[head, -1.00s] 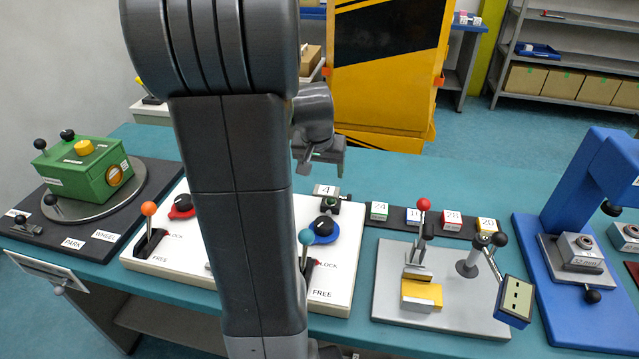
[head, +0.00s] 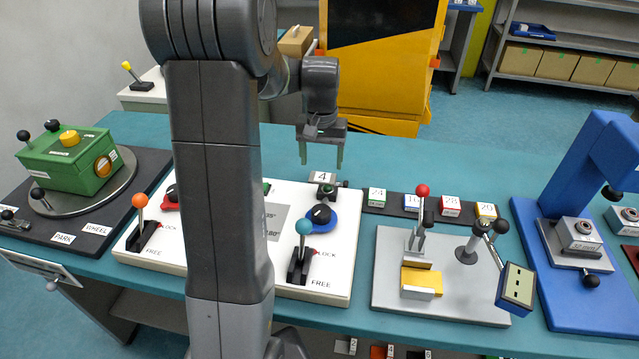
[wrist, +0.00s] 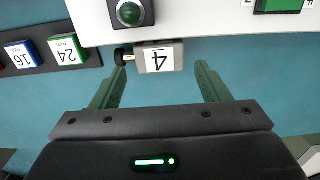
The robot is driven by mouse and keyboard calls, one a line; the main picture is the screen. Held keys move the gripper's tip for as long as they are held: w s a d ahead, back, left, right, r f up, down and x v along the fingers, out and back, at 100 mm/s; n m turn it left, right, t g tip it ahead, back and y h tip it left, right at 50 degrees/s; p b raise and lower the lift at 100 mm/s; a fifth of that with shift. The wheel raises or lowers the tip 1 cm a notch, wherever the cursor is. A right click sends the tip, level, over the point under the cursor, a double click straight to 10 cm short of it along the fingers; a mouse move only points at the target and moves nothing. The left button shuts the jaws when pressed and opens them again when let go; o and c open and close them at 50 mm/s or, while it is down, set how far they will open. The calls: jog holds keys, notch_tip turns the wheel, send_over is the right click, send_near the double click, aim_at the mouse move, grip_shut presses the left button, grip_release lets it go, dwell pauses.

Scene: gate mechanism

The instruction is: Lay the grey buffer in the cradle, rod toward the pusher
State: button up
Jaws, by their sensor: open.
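A small grey block labelled 4 (head: 322,178), which looks like the grey buffer, sits at the back edge of the white panel. A short rod with a dark knobbed end (wrist: 124,56) sticks out of its left side in the wrist view, its right side in the head view. My gripper (head: 322,158) is open and empty, fingers down, just behind and above the block. In the wrist view the block (wrist: 160,57) lies between the finger lines, ahead of the tips. The cradle appears to be the yellow and grey seat (head: 421,282) on the grey plate, before the red-knobbed lever (head: 422,192).
A dark strip (head: 404,206) with several coloured numbered blocks lies right of the grey block. The white panel (head: 335,265) carries levers and knobs close by. A blue press (head: 573,230) stands at the right.

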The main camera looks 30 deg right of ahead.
aim_at(322, 180)
notch_tip(322, 180, down, 8)
jog(key=shift+s+f, duration=0.1)
jog(key=shift+s, duration=0.05)
jog(key=c, duration=0.9)
